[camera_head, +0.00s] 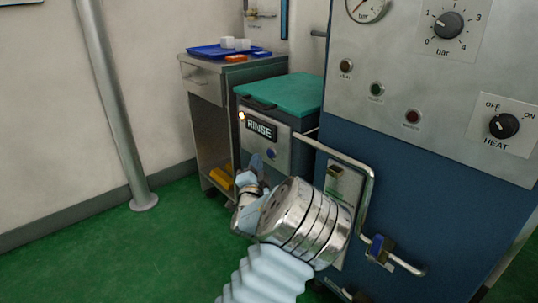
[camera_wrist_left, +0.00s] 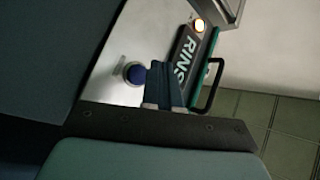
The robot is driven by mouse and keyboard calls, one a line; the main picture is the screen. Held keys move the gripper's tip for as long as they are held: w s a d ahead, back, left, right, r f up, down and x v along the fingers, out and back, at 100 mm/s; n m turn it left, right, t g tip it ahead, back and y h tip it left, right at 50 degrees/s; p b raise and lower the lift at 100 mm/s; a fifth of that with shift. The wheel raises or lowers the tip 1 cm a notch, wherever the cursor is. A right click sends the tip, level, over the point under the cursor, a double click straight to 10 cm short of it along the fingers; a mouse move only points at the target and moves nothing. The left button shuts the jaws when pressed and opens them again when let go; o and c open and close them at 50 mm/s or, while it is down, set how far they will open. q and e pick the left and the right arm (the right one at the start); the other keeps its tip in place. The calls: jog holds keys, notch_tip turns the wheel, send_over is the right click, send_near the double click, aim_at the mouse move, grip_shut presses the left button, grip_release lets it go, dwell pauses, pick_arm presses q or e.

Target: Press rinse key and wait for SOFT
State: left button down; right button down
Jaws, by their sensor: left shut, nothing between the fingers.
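The softener unit's steel front panel carries a black display (camera_head: 260,129) that reads RINSE; it also shows in the left wrist view (camera_wrist_left: 185,56), with its last letter cut off. A lamp (camera_head: 241,115) beside the display glows warm; it also shows in the wrist view (camera_wrist_left: 199,25). The round blue key (camera_head: 271,154) sits below the display and shows plainly in the wrist view (camera_wrist_left: 134,73). My left gripper (camera_head: 255,163) is shut and empty, in front of the panel. In the wrist view its fingers (camera_wrist_left: 163,82) appear just beside the key; I cannot tell whether they touch.
A blue machine with a metal rail (camera_head: 371,185) stands right of my left arm. The unit's green lid (camera_head: 280,92) is closed. Behind it, a steel cabinet bears a blue tray (camera_head: 205,52). Green floor is open on the left, near a pole (camera_head: 115,105).

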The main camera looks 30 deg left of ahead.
pick_arm(q)
jog(key=s, duration=0.1)
jog(key=s+a, duration=0.1)
jog(key=s, duration=0.1)
jog(key=shift+s+a, duration=0.15)
jog(key=shift+s, duration=0.05)
dwell(0.7)
jog(key=s+d+f+n+g+h, duration=0.1)
jog(key=s+f+n+g, duration=0.2)
jog(key=f, duration=1)
jog(key=s+d+f+n+g+h, duration=0.2)
jog(key=s+f+g, duration=0.25)
jog(key=f, duration=0.95)
jog(key=s+d+f+n+g+h, duration=0.25)
jog(key=s+d+f+g, duration=0.35)
jog(key=f, duration=0.4)
jog(key=s+d+f+n+g+h, duration=0.1)
jog(key=s+d+g+h, duration=0.15)
jog(key=s+d, duration=0.5)
jog(key=s+d+f+n+g+h, duration=0.1)
jog(key=s+d+f+g+h, duration=0.15)
jog(key=s+d, duration=0.45)
notch_tip(320, 180, up, 14)
jog(key=d+h+p, duration=0.1)
jog(key=d+p, duration=0.1)
jog(key=p, duration=1.1)
jog(key=shift+d, duration=0.3)
